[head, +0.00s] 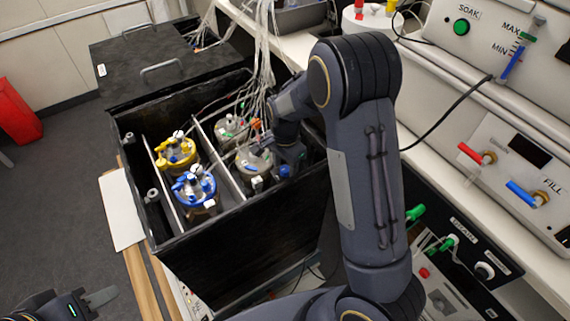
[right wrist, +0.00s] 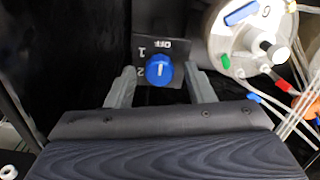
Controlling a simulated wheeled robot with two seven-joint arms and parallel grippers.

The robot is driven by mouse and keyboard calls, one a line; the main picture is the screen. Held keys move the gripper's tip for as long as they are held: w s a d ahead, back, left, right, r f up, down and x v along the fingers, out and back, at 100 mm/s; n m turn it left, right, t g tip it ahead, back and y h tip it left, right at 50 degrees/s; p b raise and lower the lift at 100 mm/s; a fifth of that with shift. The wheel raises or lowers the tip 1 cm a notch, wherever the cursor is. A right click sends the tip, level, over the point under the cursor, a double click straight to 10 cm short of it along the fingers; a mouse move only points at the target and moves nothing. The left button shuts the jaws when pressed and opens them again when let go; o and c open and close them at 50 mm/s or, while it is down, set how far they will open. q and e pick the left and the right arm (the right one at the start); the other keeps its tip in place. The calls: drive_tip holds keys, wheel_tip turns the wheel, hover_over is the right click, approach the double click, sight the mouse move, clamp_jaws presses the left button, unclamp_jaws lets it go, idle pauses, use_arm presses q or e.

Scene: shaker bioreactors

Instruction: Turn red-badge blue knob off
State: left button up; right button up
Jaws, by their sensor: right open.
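A round blue knob (right wrist: 159,70) with a white line sits on a dark plate (right wrist: 170,48) marked OFF, 1 and 2 in the right wrist view. The white line runs roughly upright in that picture. I cannot make out a red badge. My right gripper (right wrist: 161,77) is open, with one finger on each side of the knob; I cannot tell whether they touch it. In the head view my right gripper (head: 289,154) reaches down into the black box, partly hidden. My left gripper (head: 97,300) is at the bottom left, partly cut off, away from the box.
The black box (head: 240,240) holds vessels with yellow (head: 176,152) and blue (head: 194,188) tops, and paler ones close to my right gripper. A vessel lid (right wrist: 245,40) with tubes is beside the knob. Tubes hang over the box. A bench (head: 440,165) with control panels lies right.

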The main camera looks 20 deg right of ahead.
sight(285, 168)
drive_tip(key=shift+r, duration=0.1)
wheel_tip(285, 168, up, 8)
drive_tip(key=shift+f+p, duration=0.2)
drive_tip(key=shift+p, duration=0.1)
idle(0.4)
